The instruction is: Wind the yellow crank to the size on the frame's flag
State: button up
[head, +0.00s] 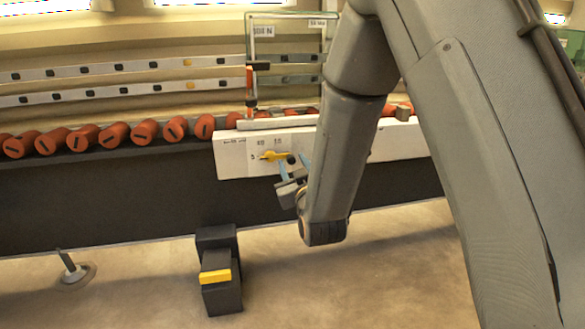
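The yellow crank (271,155) sits on the front of a white panel (230,160) with small dark numbers around it. Its arm points right, towards a dark knob. My gripper (293,163) is at the knob end, just below and right of the crank. Its two bluish fingers stand apart, one on each side of the knob; I cannot tell whether they touch it. A clear glass pane in a frame (249,50) stands above the panel. It carries a small white flag (317,23) at upper right, too small to read surely, and a larger label (263,31) at upper left.
A row of orange rollers (113,135) runs along the conveyor behind the panel, with two rails (130,67) above. A black pedestal with a yellow pedal (215,277) stands on the floor in front. A round machine foot (75,275) is at left. My arm hides the panel's middle right.

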jog(key=shift+w, duration=0.15)
grip_shut()
jog(key=shift+f, duration=0.1)
jog(key=shift+s+a+f+m+p, duration=0.15)
jog(key=shift+a+f+m+p, duration=0.45)
jog(key=shift+m, duration=1.35)
jog(key=shift+s+a+f+m+p, duration=0.1)
jog(key=shift+a+f+m+p, duration=0.15)
jog(key=shift+f+m+p, duration=1.15)
jog(key=shift+s+a+f+m+p, duration=0.2)
jog(key=shift+a+m, duration=0.2)
jog(key=shift+m, duration=2.05)
